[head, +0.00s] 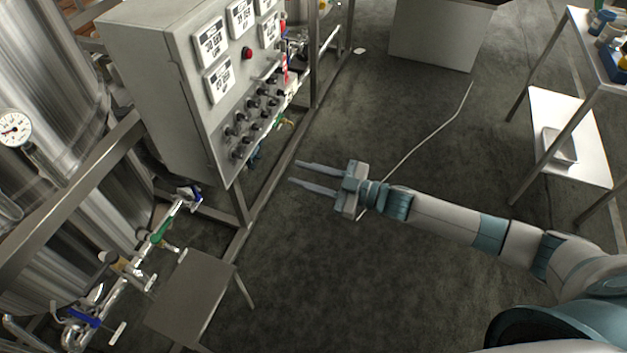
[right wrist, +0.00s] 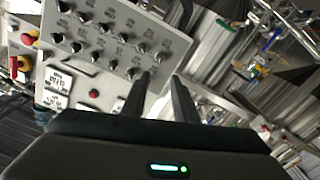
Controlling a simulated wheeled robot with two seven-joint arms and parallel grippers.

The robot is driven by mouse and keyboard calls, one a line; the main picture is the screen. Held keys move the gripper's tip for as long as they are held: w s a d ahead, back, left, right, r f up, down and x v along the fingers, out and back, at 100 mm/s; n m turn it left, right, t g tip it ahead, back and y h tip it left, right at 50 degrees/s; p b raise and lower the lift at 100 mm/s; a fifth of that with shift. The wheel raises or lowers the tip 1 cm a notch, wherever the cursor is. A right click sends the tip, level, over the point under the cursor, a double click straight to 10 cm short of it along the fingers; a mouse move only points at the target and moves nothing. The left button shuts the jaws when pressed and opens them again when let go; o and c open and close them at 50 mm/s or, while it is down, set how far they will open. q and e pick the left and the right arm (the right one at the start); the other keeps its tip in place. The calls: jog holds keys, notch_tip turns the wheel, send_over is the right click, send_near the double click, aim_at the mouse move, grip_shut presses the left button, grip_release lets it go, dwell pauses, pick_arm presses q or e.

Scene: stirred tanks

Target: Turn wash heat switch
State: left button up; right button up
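The grey control cabinet (head: 165,85) stands at the upper left in the head view. Its panel carries several black rotary switches (head: 255,118) in rows; their labels are too small to read, so I cannot tell which is the wash heat switch. The switches also show in the right wrist view (right wrist: 110,40). My right gripper (head: 297,172) is open and empty, to the right of the cabinet and apart from it. In the right wrist view its two fingers (right wrist: 160,85) stand apart, pointing past the panel's edge. My left gripper is not in view.
Steel tanks (head: 45,85) with a dial gauge (head: 14,128) stand at the left. Pipes with coloured valves (head: 160,232) and a small steel platform (head: 195,290) are below the cabinet. A red button (head: 247,53) is on the panel. A white-shelved cart (head: 570,135) stands right.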

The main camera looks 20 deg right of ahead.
jog(key=shift+v, duration=1.2)
jog(key=w+d+f+m+t+h, duration=0.1)
jog(key=d+f+m+h, duration=0.25)
jog(key=f, duration=0.65)
jog(key=w+d+f+m+t+h, duration=0.1)
jog(key=d+f+m+h, duration=0.2)
jog(key=f, duration=0.6)
jog(key=s+d+f+m+g+h, duration=0.1)
jog(key=s+d+f+h, duration=0.3)
jog(key=f, duration=0.5)
jog(key=s+d+f+m+g+h, duration=0.1)
jog(key=s+d+f, duration=0.2)
jog(key=s+f, duration=0.45)
jog(key=s+f+m+g+h, duration=0.3)
jog(key=s+f+g, duration=0.2)
jog(key=s+f, duration=1.35)
jog(key=s+a+f+g, duration=0.1)
jog(key=s+f+g, duration=0.1)
jog(key=s, duration=1)
jog(key=s+a+f+g, duration=0.1)
jog(key=s+f+g, duration=0.1)
jog(key=s, duration=0.9)
jog(key=shift+s+a+m+g, duration=0.3)
jog(key=shift+s+m, duration=0.1)
jog(key=shift+m, duration=0.05)
